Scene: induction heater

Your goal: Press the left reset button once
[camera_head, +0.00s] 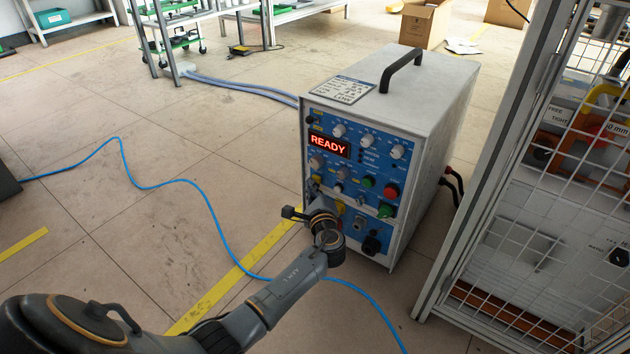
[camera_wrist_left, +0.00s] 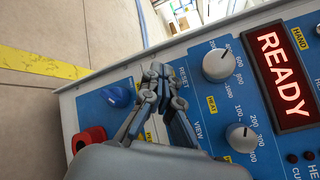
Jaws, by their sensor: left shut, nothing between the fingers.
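The induction heater (camera_head: 424,112) is a grey-white box with a blue front panel and a red lit display (camera_head: 329,145) reading READY. My left gripper (camera_head: 315,192) is at the lower left of that panel. In the left wrist view the gripper (camera_wrist_left: 160,72) is shut and empty, its fingertips close in front of the panel beside a RESET label (camera_wrist_left: 183,77). The left reset button itself is hidden behind the fingers, and I cannot tell whether the tips touch it. My right gripper is not in view.
A wire-mesh cage (camera_head: 540,215) stands right of the heater. A blue cable (camera_head: 206,208) crosses the floor. The floor left of the heater is mostly free.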

